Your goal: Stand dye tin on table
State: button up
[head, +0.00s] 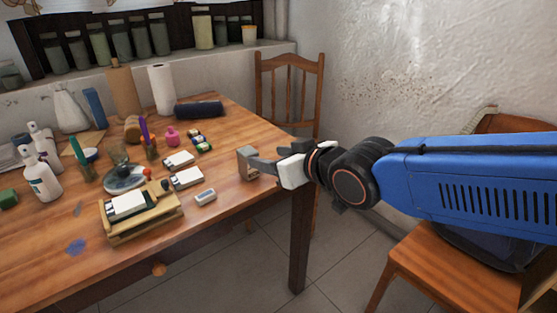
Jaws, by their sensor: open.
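The wooden table (235,125) fills the left half of the head view. My gripper (250,164) reaches in from the right and is over the table's right edge, with its jaws open. I see nothing clearly held between the fingers. No thing is clearly marked as the dye tin. A dark blue cylinder (200,109) lies on its side near the back of the table. A short brown round thing (132,129) is near the middle back. Whether either is the tin, I cannot tell.
White bottles (41,178), a pink pot (172,136), small white boxes (187,178) and a wooden frame (140,222) crowd the left and middle. Chairs stand behind (290,62) and at right (450,265).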

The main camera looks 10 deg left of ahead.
jog(key=shift+d, duration=0.1)
jog(key=w+d+f+m+h, duration=0.1)
jog(key=d+f+m+h, duration=0.15)
jog(key=d, duration=0.95)
jog(key=d+f+m+h, duration=0.2)
jog(key=d+f+h, duration=0.15)
jog(key=d, duration=0.85)
jog(key=s+d+f+m+g+h, duration=0.2)
jog(key=s+d+f, duration=0.1)
jog(key=s+d, duration=0.4)
jog(key=s+d+f+m+g+h, duration=0.2)
jog(key=s+d+m, duration=0.1)
jog(key=s+d, duration=0.5)
jog(key=d, duration=0.2)
jog(key=shift+s+d+f, duration=0.15)
jog(key=shift+d+f, duration=0.15)
jog(key=shift+f, duration=0.1)
